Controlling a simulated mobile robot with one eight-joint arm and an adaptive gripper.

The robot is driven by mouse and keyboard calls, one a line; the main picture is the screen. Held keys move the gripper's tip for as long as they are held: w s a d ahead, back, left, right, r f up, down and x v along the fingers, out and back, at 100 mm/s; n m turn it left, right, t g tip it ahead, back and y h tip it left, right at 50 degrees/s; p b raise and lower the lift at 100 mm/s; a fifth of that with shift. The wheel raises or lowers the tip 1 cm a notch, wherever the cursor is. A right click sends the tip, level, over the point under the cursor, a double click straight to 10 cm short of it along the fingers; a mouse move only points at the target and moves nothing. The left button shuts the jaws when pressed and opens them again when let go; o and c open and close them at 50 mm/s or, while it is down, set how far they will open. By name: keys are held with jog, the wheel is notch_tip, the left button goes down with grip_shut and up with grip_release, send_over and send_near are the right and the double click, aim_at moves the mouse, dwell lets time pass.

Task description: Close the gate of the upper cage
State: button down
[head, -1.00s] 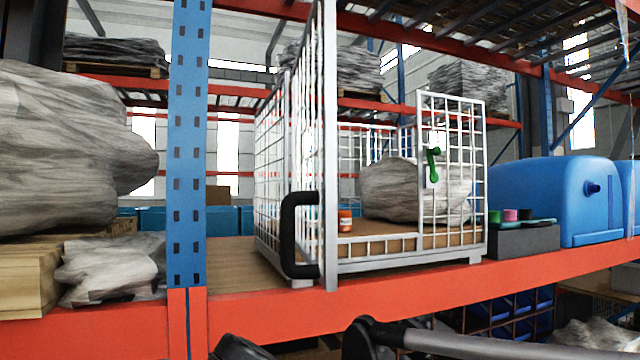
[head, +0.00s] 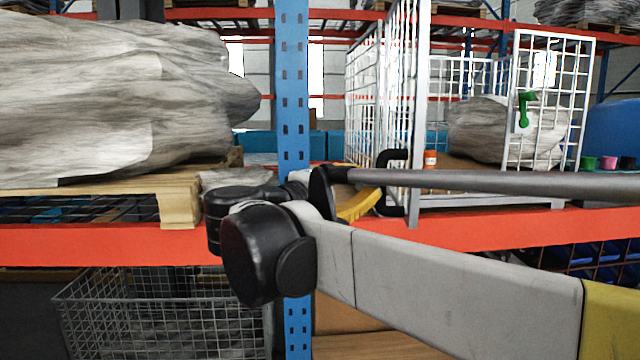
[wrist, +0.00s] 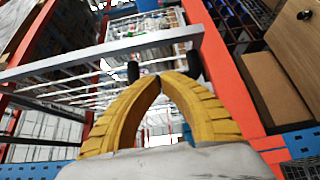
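The upper cage, a white wire cage (head: 577,92), stands on the orange shelf beam right of the blue post. Its gate (head: 421,95) is open, seen nearly edge-on at the opening's left side. A black U-shaped handle (head: 394,155) is on the gate. A green latch (head: 524,108) is on the right front panel. My gripper (wrist: 160,79) has yellow fingers whose tips meet in front of the handle; the handle's two ends show on either side in the wrist view (wrist: 133,72). The fingers hide the handle's middle, so I cannot tell if they touch it.
A wrapped bundle (head: 490,132) and an orange-labelled jar (head: 430,158) are inside the cage. A large wrapped load (head: 110,95) on a pallet is left of the blue post (head: 292,90). A wire basket (head: 165,310) is below the beam. Blue tanks (head: 615,128) stand right.

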aim_at(408, 184)
jog(key=d+p, duration=0.1)
jog(key=d, duration=0.2)
jog(key=shift+d, duration=0.35)
jog(key=shift+s+d, duration=0.25)
jog(key=shift+d, duration=0.1)
jog(key=shift+w, duration=0.1)
jog(key=shift+w, duration=0.1)
